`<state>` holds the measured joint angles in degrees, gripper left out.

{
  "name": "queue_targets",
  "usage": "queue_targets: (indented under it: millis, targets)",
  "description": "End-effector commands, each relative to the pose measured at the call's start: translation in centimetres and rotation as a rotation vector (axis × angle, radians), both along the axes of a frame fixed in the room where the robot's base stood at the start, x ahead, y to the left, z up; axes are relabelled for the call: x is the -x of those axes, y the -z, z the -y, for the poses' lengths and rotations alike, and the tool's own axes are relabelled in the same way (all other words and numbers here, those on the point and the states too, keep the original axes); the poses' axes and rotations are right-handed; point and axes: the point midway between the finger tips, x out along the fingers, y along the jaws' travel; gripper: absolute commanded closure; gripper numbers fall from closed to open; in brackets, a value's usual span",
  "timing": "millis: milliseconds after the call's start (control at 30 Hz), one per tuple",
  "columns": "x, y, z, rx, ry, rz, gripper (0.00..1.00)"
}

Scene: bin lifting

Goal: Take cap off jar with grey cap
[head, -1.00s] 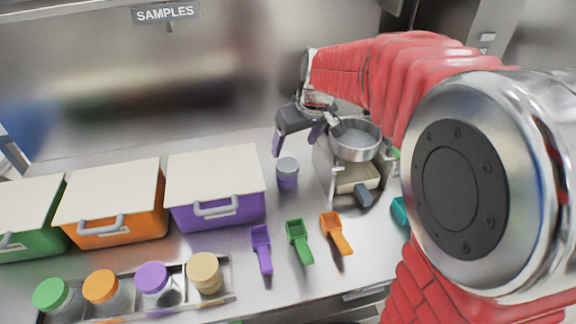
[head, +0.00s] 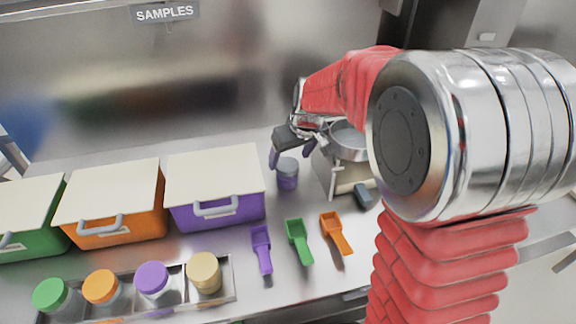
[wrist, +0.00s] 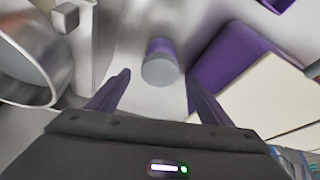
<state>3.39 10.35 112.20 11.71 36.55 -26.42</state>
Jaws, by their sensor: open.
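The jar with the grey cap (head: 287,163) stands upright on the steel counter, right of the purple bin; its body is purple below the cap. My gripper (head: 290,159) is open, its fingers over and around the jar's top in the head view. In the wrist view the grey cap (wrist: 160,71) lies ahead of the fingertips, between their lines, with a gap to both. My gripper (wrist: 157,76) holds nothing. The cap is on the jar.
A purple bin (head: 215,207) stands close on the jar's left. A machine with a metal bowl (head: 350,152) stands close on its right. Purple, green and orange scoops (head: 299,241) lie in front. A rack of capped jars (head: 232,290) is at the front left.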

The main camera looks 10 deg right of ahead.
Motion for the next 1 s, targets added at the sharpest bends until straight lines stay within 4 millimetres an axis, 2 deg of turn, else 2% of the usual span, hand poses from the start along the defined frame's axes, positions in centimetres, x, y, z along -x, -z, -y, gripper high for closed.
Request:
queue_targets:
  millis: [100, 300, 833, 1000]
  targets:
    - [-0.5, 1.7, -0.1, 0.0, -0.001, -0.003, 0.26]
    - [-1.1, 3.0, -0.3, 0.001, -0.002, -0.001, 0.26]
    - [-1.1, 3.0, -0.3, 0.001, -0.002, 0.0, 0.26]
    - [-1.1, 3.0, -0.3, 0.001, -0.002, 0.0, 0.38]
